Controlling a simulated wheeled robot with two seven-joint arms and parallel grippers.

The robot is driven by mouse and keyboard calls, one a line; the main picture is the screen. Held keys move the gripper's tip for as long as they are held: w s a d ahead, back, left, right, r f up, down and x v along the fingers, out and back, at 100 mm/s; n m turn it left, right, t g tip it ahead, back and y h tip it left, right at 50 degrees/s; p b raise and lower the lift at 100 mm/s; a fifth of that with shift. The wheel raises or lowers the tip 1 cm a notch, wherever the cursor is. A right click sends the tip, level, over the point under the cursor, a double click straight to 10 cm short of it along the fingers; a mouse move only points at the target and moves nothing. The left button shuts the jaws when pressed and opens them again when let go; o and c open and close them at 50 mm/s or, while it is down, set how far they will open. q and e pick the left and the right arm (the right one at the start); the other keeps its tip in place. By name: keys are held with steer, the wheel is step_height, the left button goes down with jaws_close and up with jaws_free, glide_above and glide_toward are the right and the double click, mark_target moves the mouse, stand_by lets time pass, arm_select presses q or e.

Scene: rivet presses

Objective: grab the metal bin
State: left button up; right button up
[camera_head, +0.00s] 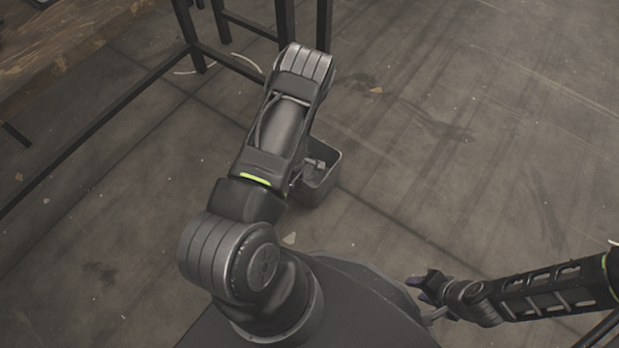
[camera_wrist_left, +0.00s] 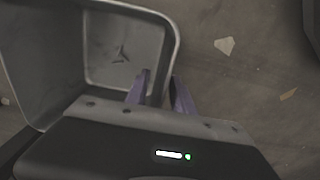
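The metal bin (camera_head: 325,183) is a grey, open-topped box on the floor, partly hidden behind my left arm in the head view. In the left wrist view the bin (camera_wrist_left: 176,52) fills the upper left, and I look down into its empty-looking inside. My left gripper (camera_wrist_left: 160,80) is open at its rim, one finger on the inner side of the wall and the other on the outer side. A firm grip on the wall does not show. My right gripper (camera_head: 428,292) is low at the right, away from the bin; its finger gap is too small to judge.
A dark metal frame with legs (camera_head: 324,25) stands behind the bin at the top. Another dark rail (camera_head: 95,133) runs along the left. The concrete floor (camera_head: 480,130) to the right is mostly clear, with small pale scraps.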

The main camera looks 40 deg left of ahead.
arm_select(q)
steer(key=shift+c, duration=0.2)
jaws_close()
stand_by(1.4)
